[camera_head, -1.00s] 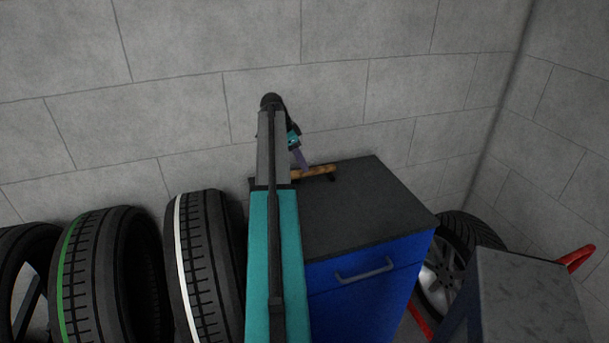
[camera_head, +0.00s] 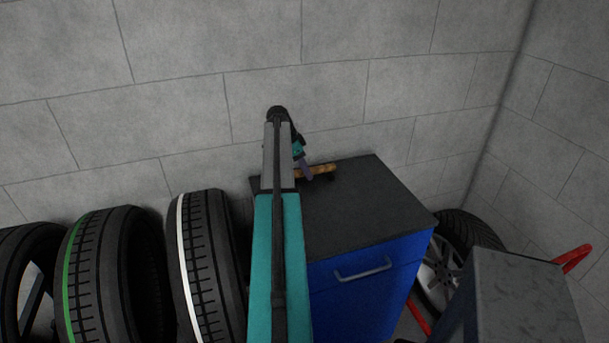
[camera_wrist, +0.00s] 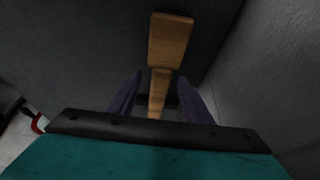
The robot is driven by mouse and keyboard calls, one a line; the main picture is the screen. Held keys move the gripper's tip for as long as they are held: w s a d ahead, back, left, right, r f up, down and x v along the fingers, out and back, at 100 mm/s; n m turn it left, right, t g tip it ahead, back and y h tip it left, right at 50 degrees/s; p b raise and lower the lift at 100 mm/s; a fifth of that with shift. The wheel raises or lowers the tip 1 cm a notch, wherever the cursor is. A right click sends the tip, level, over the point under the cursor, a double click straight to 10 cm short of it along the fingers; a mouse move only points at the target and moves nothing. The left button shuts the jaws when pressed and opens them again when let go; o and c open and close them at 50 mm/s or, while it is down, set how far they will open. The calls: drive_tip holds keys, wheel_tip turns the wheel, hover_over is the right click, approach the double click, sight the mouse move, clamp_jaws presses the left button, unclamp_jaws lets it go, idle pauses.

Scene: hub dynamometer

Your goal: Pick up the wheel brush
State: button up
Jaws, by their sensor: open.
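The wheel brush (camera_head: 322,169) lies on the dark top of the blue cabinet, near its back edge by the wall. Its wooden part shows in the head view, partly hidden by my arm and gripper. In the wrist view the wooden brush (camera_wrist: 171,42) runs down the middle, wide at the top and narrower lower down. My gripper (camera_wrist: 158,92) is open, with one purple finger on each side of the narrow wooden part. I cannot tell whether the fingers touch it. In the head view my gripper (camera_head: 308,172) is at the brush.
The cabinet (camera_head: 365,215) has a grey drawer handle (camera_head: 363,271). Several tires (camera_head: 205,265) stand to its left. A wheel (camera_head: 442,265), a grey-topped block (camera_head: 525,290) and a red bar (camera_head: 573,258) are on the right. The grey wall (camera_head: 330,105) is close behind.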

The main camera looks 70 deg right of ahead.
clamp_jaws()
drive_tip(key=shift+r, duration=0.25)
drive_tip(key=shift+r+b, duration=0.9)
drive_tip(key=shift+r, duration=0.55)
drive_tip(key=s+a+r+b, duration=0.1)
drive_tip(key=s+a+b, duration=0.3)
drive_tip(key=s+a, duration=0.6)
drive_tip(key=shift+a+r, duration=0.35)
drive_tip(key=shift+a, duration=0.85)
drive_tip(key=shift+s, duration=0.1)
